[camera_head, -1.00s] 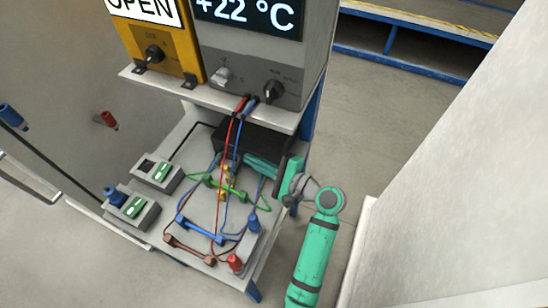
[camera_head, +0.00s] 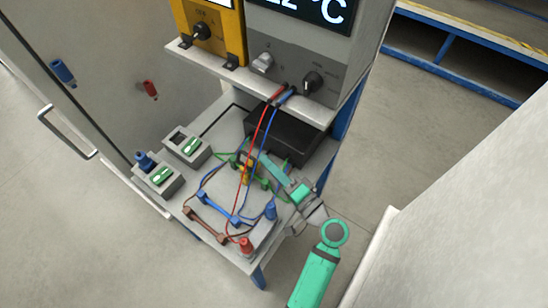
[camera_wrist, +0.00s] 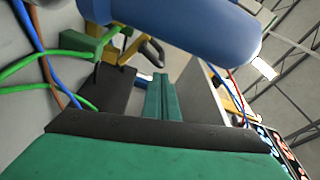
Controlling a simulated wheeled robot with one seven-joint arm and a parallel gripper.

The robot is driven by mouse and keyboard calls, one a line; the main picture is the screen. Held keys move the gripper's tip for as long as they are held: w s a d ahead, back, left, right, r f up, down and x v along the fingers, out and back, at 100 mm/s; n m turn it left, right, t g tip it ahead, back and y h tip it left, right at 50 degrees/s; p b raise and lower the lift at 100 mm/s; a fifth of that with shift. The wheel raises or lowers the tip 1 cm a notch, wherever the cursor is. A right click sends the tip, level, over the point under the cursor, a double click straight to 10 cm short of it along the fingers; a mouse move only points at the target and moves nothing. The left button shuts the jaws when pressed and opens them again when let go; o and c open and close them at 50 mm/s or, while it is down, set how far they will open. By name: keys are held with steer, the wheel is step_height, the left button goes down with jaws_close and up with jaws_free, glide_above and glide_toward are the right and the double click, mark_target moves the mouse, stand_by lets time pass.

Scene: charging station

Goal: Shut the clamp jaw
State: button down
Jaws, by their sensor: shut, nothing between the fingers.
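A board on the lower shelf carries a small yellow piece (camera_head: 246,173) at the green wires, a blue bar (camera_head: 217,210) and a brown bar (camera_head: 205,226). I cannot tell which part is the clamp jaw or how far it is open. My gripper (camera_head: 268,163) reaches in from the right over the board, near the green wires and the yellow piece. Its green fingers (camera_wrist: 166,98) are shut with nothing held. In the wrist view, a large blue cylinder (camera_wrist: 190,28) is close across the top, and a green wired part (camera_wrist: 85,42) is at upper left. Contact cannot be told.
Blue (camera_head: 270,211) and red (camera_head: 245,245) posts stand at the board's front right. Two grey switch boxes (camera_head: 186,148) are at left. A black box (camera_head: 285,135) stands behind. Red and blue leads (camera_head: 256,140) hang from the upper shelf (camera_head: 225,75).

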mark_target(255, 165)
steer(key=shift+s+a+f+n+y, duration=0.25)
steer(key=shift+s+a+n+y, duration=0.15)
steer(key=shift+n, duration=0.5)
steer(key=shift+s+a+f, duration=0.3)
steer(key=shift+s+f, duration=0.2)
steer(key=shift+s, duration=0.2)
steer(key=shift+f, duration=0.1)
steer(key=v, duration=1)
steer(key=shift+f, duration=0.15)
